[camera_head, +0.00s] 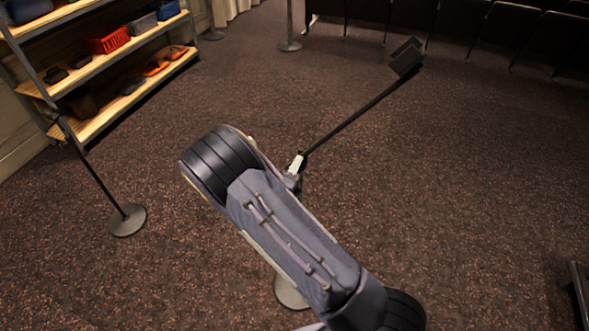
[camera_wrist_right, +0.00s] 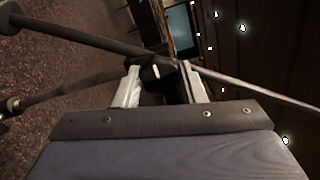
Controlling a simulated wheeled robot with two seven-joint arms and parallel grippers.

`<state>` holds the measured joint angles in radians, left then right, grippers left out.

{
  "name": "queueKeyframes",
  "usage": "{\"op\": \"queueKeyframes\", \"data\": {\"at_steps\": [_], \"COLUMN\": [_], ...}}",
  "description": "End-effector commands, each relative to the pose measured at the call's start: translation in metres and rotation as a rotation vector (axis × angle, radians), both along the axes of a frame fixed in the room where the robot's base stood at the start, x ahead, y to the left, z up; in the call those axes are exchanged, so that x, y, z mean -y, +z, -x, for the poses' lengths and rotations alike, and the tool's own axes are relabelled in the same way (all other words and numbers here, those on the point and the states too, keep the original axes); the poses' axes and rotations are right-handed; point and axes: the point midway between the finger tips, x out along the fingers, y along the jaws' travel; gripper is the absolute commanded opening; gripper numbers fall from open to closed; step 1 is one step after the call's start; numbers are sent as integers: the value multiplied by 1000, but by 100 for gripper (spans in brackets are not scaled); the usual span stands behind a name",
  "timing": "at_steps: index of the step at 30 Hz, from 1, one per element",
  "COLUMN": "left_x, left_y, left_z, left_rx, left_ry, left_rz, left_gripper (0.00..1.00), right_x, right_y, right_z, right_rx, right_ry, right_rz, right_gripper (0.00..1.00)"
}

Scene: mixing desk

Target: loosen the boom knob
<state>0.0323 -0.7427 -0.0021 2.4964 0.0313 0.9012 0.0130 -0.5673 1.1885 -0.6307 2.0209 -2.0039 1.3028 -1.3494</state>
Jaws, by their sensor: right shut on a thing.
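The boom (camera_head: 350,122) is a thin dark rod. In the head view it rises to the upper right from my right gripper (camera_head: 297,165) to a dark block (camera_head: 405,58) at its end. My right arm covers much of the stand below. In the right wrist view, my right gripper (camera_wrist_right: 161,76) has its two pale fingers on either side of a small dark knob (camera_wrist_right: 157,71), shut on it. The boom also crosses close beyond the fingertips in that view (camera_wrist_right: 80,40). The knob is hidden in the head view. My left gripper is not in view.
A round stand base (camera_head: 290,294) shows partly beneath my arm. Another stand with a round base (camera_head: 127,220) is at the left. Shelves with bins and shoes (camera_head: 115,95) stand upper left. Dark chairs (camera_head: 505,30) line the back.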

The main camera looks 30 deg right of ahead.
Motion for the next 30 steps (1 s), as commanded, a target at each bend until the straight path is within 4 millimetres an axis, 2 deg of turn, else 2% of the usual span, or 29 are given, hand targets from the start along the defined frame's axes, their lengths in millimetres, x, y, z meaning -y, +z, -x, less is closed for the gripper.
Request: {"op": "queueKeyframes", "data": {"at_steps": [2, 3, 8, 18, 30], "left_x": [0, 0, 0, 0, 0], "left_y": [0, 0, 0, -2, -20], "left_z": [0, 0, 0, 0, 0], "left_rx": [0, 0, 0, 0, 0], "left_ry": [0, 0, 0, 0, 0], "left_rz": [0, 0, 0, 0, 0], "left_gripper": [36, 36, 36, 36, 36], "right_x": [0, 0, 0, -4, -51], "right_y": [0, 0, 0, -1, -2], "right_z": [0, 0, 0, 3, 42], "right_rx": [0, 0, 0, 0, 0], "right_ry": [1, 1, 0, 1, 4], "right_rz": [-1, -1, -1, -1, -1], "right_gripper": [14, 38, 59, 59, 59]}}
